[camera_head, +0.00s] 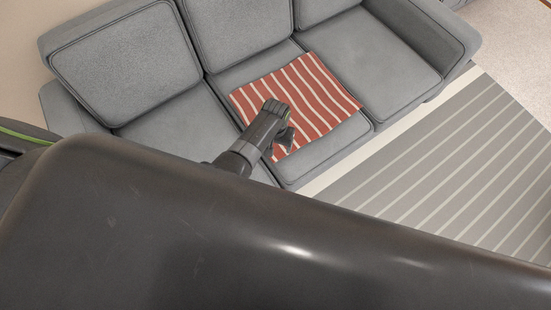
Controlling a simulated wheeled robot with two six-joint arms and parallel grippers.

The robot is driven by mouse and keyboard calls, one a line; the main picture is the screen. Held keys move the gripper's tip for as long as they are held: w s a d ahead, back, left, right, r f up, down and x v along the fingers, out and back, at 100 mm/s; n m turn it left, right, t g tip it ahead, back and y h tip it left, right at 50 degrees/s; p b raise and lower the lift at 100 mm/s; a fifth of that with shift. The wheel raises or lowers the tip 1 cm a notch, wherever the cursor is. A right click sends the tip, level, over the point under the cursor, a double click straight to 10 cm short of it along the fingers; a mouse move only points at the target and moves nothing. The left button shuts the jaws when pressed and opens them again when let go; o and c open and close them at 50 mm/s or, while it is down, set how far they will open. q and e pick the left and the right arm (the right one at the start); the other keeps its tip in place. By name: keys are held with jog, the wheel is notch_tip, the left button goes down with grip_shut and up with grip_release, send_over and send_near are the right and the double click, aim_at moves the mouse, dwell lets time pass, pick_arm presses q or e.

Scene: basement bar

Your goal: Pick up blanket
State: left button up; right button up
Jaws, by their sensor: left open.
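The blanket (318,97) is a red cloth with white stripes, lying flat on the middle seat cushion of a grey sofa. My left gripper (283,122) is over the near left part of the blanket and hides some of it. It is open, and no cloth shows lifted or bunched in it. I cannot tell how far above the cloth it is. My right gripper is not in view.
The grey sofa (155,65) has a backrest along the top left and an armrest (425,35) at the right. A grey striped rug (440,165) lies on the floor at the right. A large dark part of my own body fills the lower picture.

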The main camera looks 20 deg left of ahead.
aim_at(275, 159)
pick_arm(q)
notch_tip(275, 159, down, 8)
jog(key=b, duration=0.8)
jog(key=shift+f, duration=0.15)
jog(key=shift+f+b, duration=0.4)
jog(key=shift+f, duration=0.25)
grip_shut()
jog(key=shift+r, duration=0.1)
notch_tip(275, 159, up, 12)
jog(key=p, duration=1.2)
jog(key=shift+p, duration=0.4)
